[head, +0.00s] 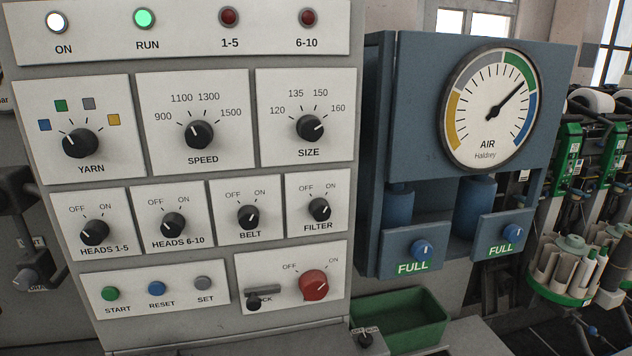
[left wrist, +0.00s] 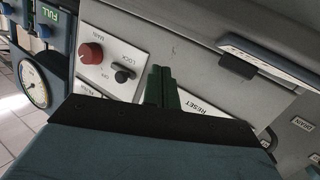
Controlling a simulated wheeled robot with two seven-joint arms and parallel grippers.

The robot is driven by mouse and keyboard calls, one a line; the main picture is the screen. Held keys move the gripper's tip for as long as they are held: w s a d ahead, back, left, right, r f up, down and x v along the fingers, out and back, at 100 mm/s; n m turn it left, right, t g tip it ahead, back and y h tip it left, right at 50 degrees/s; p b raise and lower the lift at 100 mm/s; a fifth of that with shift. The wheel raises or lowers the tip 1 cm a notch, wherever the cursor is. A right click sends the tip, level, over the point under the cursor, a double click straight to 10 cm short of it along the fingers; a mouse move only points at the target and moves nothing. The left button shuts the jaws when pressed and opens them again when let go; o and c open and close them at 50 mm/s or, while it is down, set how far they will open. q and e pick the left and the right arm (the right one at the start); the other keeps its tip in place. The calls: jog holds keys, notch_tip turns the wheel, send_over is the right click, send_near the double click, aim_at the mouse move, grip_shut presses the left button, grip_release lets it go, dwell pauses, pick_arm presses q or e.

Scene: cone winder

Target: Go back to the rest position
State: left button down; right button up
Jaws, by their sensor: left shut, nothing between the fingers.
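My left gripper (left wrist: 162,76) shows in the left wrist view as two dark green fingers, shut together with nothing between them. They point at the lower part of the grey control panel, between the lock plate and the plate marked RESET. I cannot tell how far they are from the panel. The red main knob (left wrist: 91,53) and the black lock lever (left wrist: 124,75) are beside them, apart from the fingers. In the head view the control panel (head: 225,335) fills the left half, and neither gripper shows there. My right gripper is in no view.
The ON lamp (head: 57,22) is lit white and the RUN lamp (head: 144,18) green. The red main knob (head: 313,286) points towards ON. A blue air unit with a gauge (head: 490,111) stands to the right. A green bin (head: 400,318) is below it.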

pick_arm(q)
jog(key=s+a+f+m+g+y, duration=0.1)
jog(key=s+f+g+y, duration=0.15)
jog(key=s+g, duration=0.6)
jog(key=s+f+g+y, duration=0.1)
jog(key=s+f+g, duration=0.2)
jog(key=s, duration=1)
notch_tip(320, 180, down, 28)
jog(key=s+g+b, duration=0.2)
jog(key=s, duration=0.1)
jog(key=s+a+f+g+b, duration=0.1)
jog(key=s+a+f, duration=0.2)
jog(key=s+f, duration=1.2)
jog(key=shift+m+b, duration=0.3)
jog(key=shift+m, duration=0.1)
jog(key=shift+f, duration=0.1)
